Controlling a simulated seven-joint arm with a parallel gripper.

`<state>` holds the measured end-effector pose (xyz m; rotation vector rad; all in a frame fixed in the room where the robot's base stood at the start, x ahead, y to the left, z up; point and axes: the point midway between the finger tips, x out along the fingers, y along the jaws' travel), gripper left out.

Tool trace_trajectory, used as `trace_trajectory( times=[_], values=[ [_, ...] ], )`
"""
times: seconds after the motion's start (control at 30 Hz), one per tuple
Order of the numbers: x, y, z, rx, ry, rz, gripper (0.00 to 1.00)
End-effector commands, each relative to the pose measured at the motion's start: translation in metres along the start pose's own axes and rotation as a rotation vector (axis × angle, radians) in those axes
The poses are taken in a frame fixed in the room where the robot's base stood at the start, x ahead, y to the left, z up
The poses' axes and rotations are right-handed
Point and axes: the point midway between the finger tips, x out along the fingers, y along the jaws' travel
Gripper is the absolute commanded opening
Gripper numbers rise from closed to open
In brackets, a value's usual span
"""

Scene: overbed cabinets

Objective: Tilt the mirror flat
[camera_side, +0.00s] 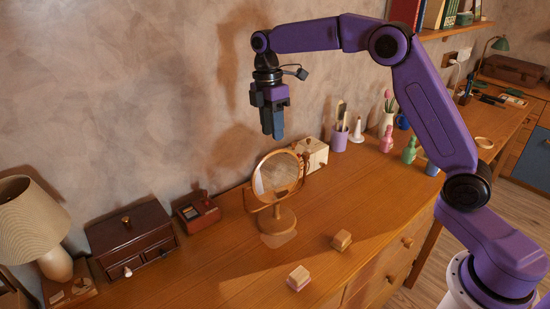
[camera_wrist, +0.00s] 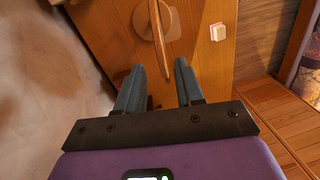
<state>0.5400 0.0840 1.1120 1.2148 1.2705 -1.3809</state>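A round mirror (camera_side: 277,174) in a wooden frame stands on a wooden stand with a round base (camera_side: 278,222) on the cabinet top. Its glass stands close to upright and faces the side camera. In the wrist view the mirror (camera_wrist: 160,38) shows nearly edge-on, as a thin strip beyond my fingertips. My gripper (camera_side: 272,128) hangs pointing down above the mirror, clear of it. In the wrist view my gripper (camera_wrist: 159,68) is open, with its two fingers apart and nothing between them.
Two small blocks (camera_side: 341,240) (camera_side: 298,278) lie in front of the mirror. A cream box (camera_side: 312,153) stands close behind it. A small box (camera_side: 198,213), a dark drawer chest (camera_side: 132,240) and a lamp (camera_side: 30,220) stand left. The cup of brushes (camera_side: 339,139) and bottles stand right.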

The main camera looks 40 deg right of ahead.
Motion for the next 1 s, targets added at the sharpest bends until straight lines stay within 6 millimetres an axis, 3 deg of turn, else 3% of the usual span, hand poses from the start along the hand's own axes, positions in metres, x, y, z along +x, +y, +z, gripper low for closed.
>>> trace_trajectory(
  times=[0.2, 0.4, 0.6, 0.9, 0.93, 1.0],
  values=[
    [0.042, -0.001, 0.001, 0.001, -0.002, -0.004, 0.37],
    [0.072, -0.001, 0.000, 0.000, -0.001, -0.003, 0.37],
    [0.086, 0.000, 0.000, 0.000, 0.000, 0.000, 0.37],
    [0.088, 0.000, 0.000, 0.000, 0.000, 0.001, 0.37],
    [0.088, 0.000, 0.000, 0.000, 0.000, 0.001, 0.33],
    [0.088, 0.000, 0.000, 0.000, 0.000, 0.001, 0.11]
  ],
)
